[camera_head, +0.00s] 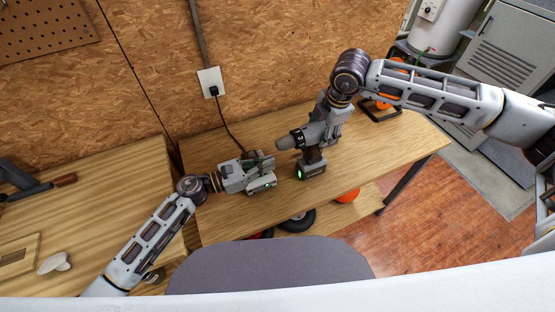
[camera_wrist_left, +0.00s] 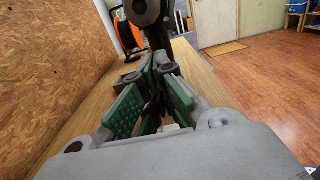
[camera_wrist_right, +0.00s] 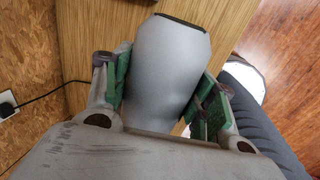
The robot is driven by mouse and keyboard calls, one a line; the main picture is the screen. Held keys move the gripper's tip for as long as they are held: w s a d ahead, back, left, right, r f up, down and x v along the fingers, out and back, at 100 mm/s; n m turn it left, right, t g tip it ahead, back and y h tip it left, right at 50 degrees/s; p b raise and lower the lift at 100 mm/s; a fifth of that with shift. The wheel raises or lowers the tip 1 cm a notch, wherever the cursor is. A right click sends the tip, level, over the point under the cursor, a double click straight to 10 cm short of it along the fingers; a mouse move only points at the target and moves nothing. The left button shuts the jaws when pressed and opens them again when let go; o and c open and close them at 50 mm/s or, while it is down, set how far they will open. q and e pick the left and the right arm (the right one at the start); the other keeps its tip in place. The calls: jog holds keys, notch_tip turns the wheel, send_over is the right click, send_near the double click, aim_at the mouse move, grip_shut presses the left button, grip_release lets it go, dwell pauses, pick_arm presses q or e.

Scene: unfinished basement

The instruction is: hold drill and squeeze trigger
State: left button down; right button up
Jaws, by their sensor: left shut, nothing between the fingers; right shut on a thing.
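The grey and black drill (camera_head: 315,134) stands upright on the wooden table, its chuck pointing left and a green light on its battery base. My right gripper (camera_head: 326,124) is shut around the drill's grey body from above and behind. In the right wrist view the body (camera_wrist_right: 165,75) fills the space between the green finger pads; the trigger is hidden. My left gripper (camera_head: 268,160) is shut and empty, left of the drill and apart from it. In the left wrist view its fingertips (camera_wrist_left: 160,75) come together below the round dark chuck (camera_wrist_left: 145,10).
A charger (camera_head: 263,184) with a green light sits below my left gripper; a cable runs to the wall outlet (camera_head: 211,81). An orange reel (camera_head: 384,103) stands at the table's back right. A grey chair (camera_head: 270,268) is in front.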

pick_arm(q)
jog(key=shift+v, duration=1.65)
pick_arm(e)
jog(key=shift+s+f, duration=0.2)
jog(key=shift+f, duration=0.15)
jog(key=o, duration=1.2)
jog(key=shift+w+r, duration=0.1)
jog(key=shift+w, duration=0.05)
jog(key=shift+r, duration=0.1)
jog(key=shift+r, duration=0.15)
jog(key=shift+d+r, duration=0.1)
jog(key=shift+r, duration=0.4)
jog(key=v, duration=1)
jog(key=shift+r, duration=0.3)
jog(key=shift+s, duration=0.2)
